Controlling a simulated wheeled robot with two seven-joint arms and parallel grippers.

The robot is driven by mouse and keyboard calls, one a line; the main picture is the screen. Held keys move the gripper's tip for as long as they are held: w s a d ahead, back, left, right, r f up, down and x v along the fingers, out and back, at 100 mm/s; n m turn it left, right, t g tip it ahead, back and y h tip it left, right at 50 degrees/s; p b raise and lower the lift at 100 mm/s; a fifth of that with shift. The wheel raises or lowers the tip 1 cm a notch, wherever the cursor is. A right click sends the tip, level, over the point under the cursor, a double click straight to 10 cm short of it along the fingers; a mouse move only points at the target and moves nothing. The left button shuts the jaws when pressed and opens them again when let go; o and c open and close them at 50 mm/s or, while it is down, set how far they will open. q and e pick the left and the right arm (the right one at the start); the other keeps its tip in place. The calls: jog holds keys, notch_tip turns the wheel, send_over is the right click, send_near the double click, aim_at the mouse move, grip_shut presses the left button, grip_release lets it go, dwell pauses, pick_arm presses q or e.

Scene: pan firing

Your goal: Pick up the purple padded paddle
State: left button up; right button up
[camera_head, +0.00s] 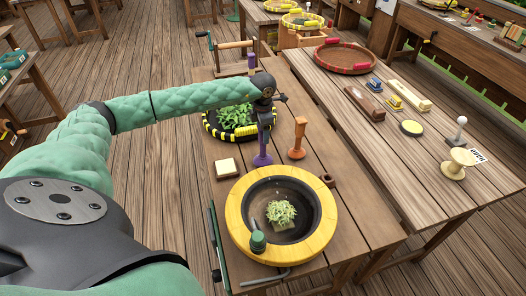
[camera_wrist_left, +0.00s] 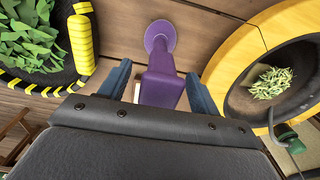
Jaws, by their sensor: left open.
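The purple padded paddle (camera_head: 262,159) stands on the wooden table, between the leaf-filled pan and the yellow-rimmed pan. My left gripper (camera_head: 266,105) is right above and around its upper part. In the left wrist view the paddle (camera_wrist_left: 161,84) shows its round purple end farther off and its wide block close by. The two dark blue fingers (camera_wrist_left: 158,72) are apart, one on each side of the block; I cannot tell whether either touches it. My right gripper is not in view.
An orange paddle (camera_head: 297,140) stands just right of the purple one. The yellow-rimmed pan (camera_head: 238,218) holds leaves in front, and a black-and-yellow pan (camera_head: 212,130) lies behind. A small cream block (camera_head: 227,167) sits left. Another table (camera_head: 400,180) stands right.

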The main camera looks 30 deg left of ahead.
pick_arm(q)
jog(key=shift+f, duration=0.2)
grip_shut()
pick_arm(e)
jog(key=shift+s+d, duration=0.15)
pick_arm(q)
jog(key=shift+r, duration=0.1)
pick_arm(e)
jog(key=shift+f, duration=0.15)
